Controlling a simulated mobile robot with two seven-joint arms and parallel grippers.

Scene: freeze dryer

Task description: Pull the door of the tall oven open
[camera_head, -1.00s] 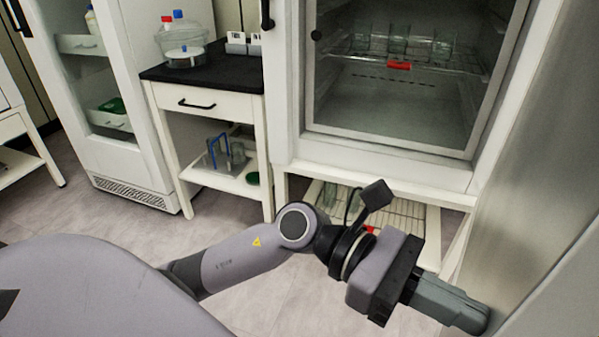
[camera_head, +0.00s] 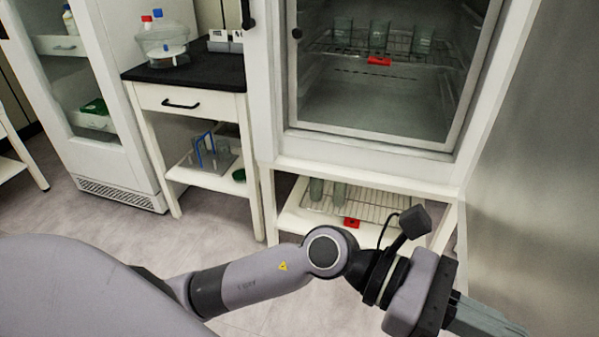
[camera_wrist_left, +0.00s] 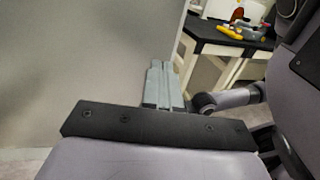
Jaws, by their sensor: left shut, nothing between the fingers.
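A white cabinet with a glazed front (camera_head: 372,135) stands at the back centre in the head view; it may be the tall oven. Its front looks closed, with a black handle (camera_head: 248,14) at the upper left. A large plain grey upright panel (camera_head: 535,150) fills the right side; I cannot tell whether it belongs to the tall oven. My left gripper (camera_head: 490,322) is low at the right, in front of this panel, shut and empty. Its closed fingers (camera_wrist_left: 163,88) also show in the left wrist view, beside the grey panel (camera_wrist_left: 90,55). My right gripper is not in view.
A small black-topped table (camera_head: 185,70) with a drawer stands left of the cabinet. A glass-fronted white unit (camera_head: 100,125) is farther left. Below the cabinet is a low shelf with a wire rack (camera_head: 375,205) and glassware. Floor (camera_head: 110,245) is free at the left.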

